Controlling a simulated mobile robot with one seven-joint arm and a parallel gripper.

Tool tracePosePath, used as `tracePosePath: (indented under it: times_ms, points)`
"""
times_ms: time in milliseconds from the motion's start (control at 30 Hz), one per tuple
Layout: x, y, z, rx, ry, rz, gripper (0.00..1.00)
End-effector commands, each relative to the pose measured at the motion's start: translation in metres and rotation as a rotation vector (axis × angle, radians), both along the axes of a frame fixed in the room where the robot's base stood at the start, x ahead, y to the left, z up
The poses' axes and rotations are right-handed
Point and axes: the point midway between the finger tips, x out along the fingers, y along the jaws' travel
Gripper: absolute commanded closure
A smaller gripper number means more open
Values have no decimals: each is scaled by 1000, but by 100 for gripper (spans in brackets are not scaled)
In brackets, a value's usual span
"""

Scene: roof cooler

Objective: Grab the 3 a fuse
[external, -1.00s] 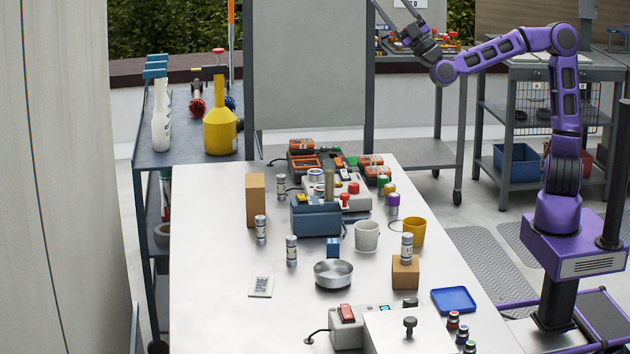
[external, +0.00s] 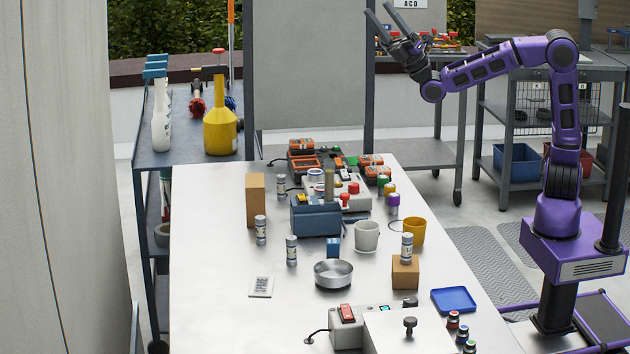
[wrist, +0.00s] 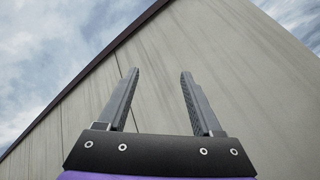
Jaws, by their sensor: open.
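Several fuse-like cylinders with silver caps and pale labels stand upright on the metal table. One fuse (external: 281,184) is at the back, beside a tall brown block. Another fuse (external: 260,230) is in front of that block, and a third fuse (external: 291,250) stands nearer the bowl. One more fuse (external: 407,247) stands on a small brown block (external: 405,273). Their labels are too small to read, so I cannot tell which is 3 A. My gripper (external: 378,10) is open and empty, raised high beyond the table and pointing upward. The wrist view shows its parted fingers (wrist: 160,72) against wall and sky.
The tall brown block (external: 256,200), blue-grey box (external: 316,217), white mug (external: 367,236), yellow mug (external: 414,231) and metal bowl (external: 333,273) crowd around the fuses. A blue tray (external: 453,300) lies at the right edge. The table's left front is mostly clear.

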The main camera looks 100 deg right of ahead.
Motion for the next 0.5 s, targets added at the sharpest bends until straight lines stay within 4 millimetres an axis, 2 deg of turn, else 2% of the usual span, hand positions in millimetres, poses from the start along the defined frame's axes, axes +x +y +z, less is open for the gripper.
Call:
tracePosePath:
  times_ms: [67, 167, 200, 267, 300, 400, 500]
  points:
    - [31, 5, -35, -89, 159, -51, 33]
    - [75, -4, -107, -215, 428, -144, 33]
    - [90, -14, -146, -268, 555, -189, 33]
    - [104, -36, -206, -338, 746, -260, 33]
    - [108, -53, -244, -378, 865, -304, 33]
    - [102, -94, -325, -451, 1115, -395, 33]
    - [88, -124, -378, -497, 1287, -455, 33]
